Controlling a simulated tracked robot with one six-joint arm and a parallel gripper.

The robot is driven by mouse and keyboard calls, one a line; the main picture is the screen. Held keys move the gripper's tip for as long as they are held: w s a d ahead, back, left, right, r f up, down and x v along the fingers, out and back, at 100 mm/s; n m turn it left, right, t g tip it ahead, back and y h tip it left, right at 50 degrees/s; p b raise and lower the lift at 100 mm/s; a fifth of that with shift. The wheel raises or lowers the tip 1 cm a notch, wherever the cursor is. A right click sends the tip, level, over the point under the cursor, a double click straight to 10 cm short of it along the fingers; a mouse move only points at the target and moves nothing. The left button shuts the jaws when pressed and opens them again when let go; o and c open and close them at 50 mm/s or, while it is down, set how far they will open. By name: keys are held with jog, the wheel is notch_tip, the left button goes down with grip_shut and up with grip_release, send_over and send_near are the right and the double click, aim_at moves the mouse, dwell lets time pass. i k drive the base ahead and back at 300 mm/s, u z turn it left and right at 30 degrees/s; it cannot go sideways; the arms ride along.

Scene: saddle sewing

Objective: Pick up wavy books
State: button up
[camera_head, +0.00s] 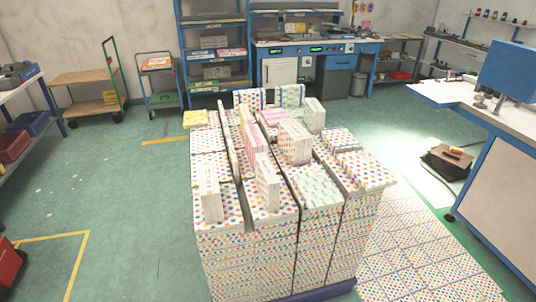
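A large block of stacked books or boxes (245,250) with coloured dots on white stands in the middle of the floor. Several loose book-like items lie or stand on top. One upright white item (209,192) is at the near left, and another upright one (267,182) is near the middle. A white item with a greenish pattern (318,190) lies flat at the near right. A green-patterned item (291,95) stands at the back. The prints are too small to tell which are wavy. My gripper is not in view.
Dotted tiles or flat items (425,255) cover the floor to the right of the stack. A white-topped blue workbench (500,160) stands at the right, with an open box (447,163) beside it. Trolleys (85,78) and blue shelving (212,50) are at the back.

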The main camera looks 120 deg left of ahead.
aim_at(256, 142)
jog(key=u, duration=4.65)
